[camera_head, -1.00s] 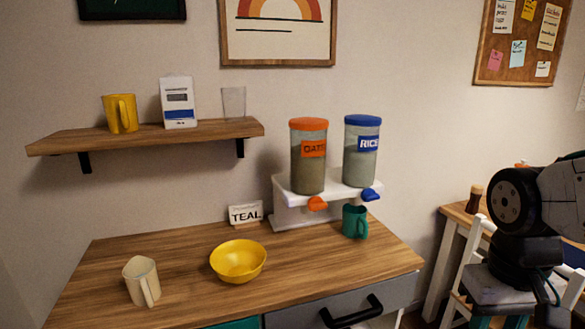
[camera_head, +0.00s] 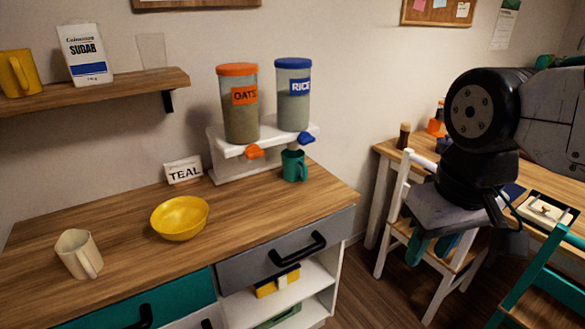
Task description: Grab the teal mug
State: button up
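The teal mug (camera_head: 294,166) stands upright on the wooden counter, under the blue spout of the rice dispenser and beside the white stand. Its handle faces right. My gripper (camera_head: 432,250) hangs at the right, under the dark wrist of my arm, with its teal fingers pointing down. The fingers appear apart with nothing between them. My gripper is well to the right of the mug and does not touch it.
The white stand (camera_head: 218,170) holds the oats jar (camera_head: 240,115) and rice jar (camera_head: 292,105). A white chair (camera_head: 390,225) stands behind my gripper.

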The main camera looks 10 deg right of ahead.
aim_at(294, 169)
jog(key=u, duration=2.6)
jog(key=i, duration=0.95)
jog(key=z, duration=2.75)
jog(key=i, duration=0.5)
jog(key=u, duration=0.1)
